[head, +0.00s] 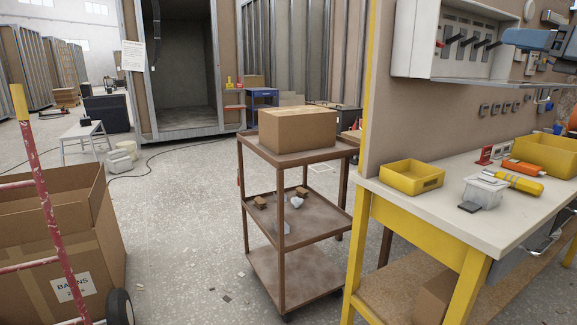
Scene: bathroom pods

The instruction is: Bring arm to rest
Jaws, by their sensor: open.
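A blue object (541,39) juts in from the upper right edge, in front of the wall panel.
A brown three-shelf cart (297,158) with a closed cardboard box (298,130) stands in the middle. A yellow-legged workbench (440,210) with a yellow bin (411,177) fills the right. A large carton (95,230) and red hand truck (52,195) are left. Floor between is mostly clear.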

